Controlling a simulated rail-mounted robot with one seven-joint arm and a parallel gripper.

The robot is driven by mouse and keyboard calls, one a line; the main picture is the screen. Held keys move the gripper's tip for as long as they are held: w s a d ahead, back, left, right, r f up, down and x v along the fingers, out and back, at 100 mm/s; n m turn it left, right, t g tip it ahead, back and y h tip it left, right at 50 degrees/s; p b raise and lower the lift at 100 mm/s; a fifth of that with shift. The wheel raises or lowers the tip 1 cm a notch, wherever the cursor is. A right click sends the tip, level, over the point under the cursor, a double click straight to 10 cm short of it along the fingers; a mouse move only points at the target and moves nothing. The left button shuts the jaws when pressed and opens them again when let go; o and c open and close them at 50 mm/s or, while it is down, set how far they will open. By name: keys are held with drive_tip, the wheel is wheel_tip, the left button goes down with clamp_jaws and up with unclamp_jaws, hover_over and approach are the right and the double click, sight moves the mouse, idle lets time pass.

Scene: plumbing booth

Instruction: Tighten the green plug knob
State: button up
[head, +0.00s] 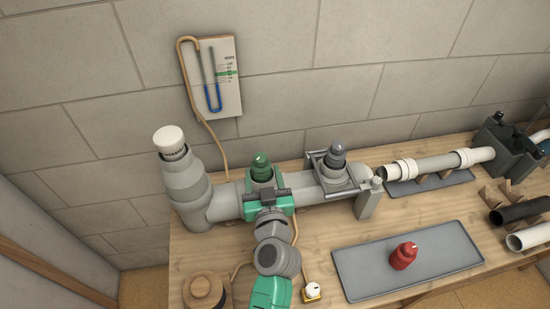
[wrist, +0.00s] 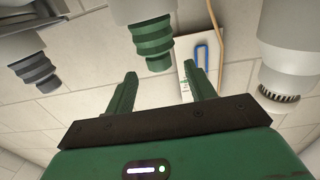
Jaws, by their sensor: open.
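The green plug knob (head: 261,168) stands upright on the grey horizontal pipe (head: 302,190), in the middle of the pipe's left half. In the wrist view the ridged green knob (wrist: 152,42) points down from the top of the picture. My gripper (wrist: 160,68) is open, with a finger toward each side of the knob's end. No contact shows, and I cannot tell how deep the knob sits between the fingers. In the head view my green gripper body is just in front of the knob, and the fingertips are hard to make out.
A grey knob (head: 337,155) stands on the pipe to the right. A white-capped standpipe (head: 180,172) rises at the left. A gauge board (head: 212,75) with a hose hangs behind. A red plug (head: 403,255) stands on the grey tray (head: 450,245). A wooden disc (head: 204,290) is at front left.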

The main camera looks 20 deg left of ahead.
sight(261, 165)
drive_tip(key=b+x, duration=0.1)
drive_tip(key=x, duration=0.5)
drive_tip(key=c, duration=1)
drive_tip(key=shift+o, duration=0.2)
drive_tip(key=shift+r+m+t+h+p, duration=0.2)
drive_tip(key=shift+m+t+h+p, duration=0.15)
drive_tip(key=shift+h+p, duration=0.35)
drive_tip(key=shift+f, duration=0.1)
drive_tip(key=o, duration=1)
drive_tip(key=shift+c, duration=0.2)
